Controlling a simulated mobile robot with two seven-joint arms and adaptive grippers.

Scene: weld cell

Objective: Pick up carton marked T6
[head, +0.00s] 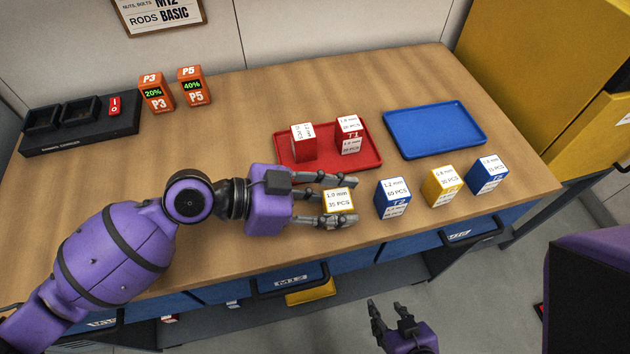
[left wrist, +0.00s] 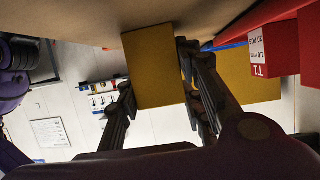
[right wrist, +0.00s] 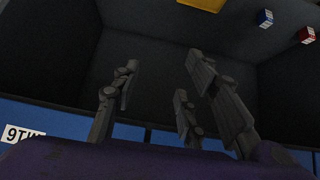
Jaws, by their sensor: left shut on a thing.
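A yellow carton (head: 339,199) with a white top label reading 1.0 mm, 35 PCS is near the bench's front edge.
To the right stand a blue T2 carton (head: 393,198), a yellow carton (head: 442,187) and a blue carton (head: 487,174). A red tray (head: 374,156) holds two red cartons, one marked T1 (head: 348,135). The blue tray (head: 435,130) is empty. Orange P3 (head: 156,92) and P5 (head: 194,86) blocks stand behind.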

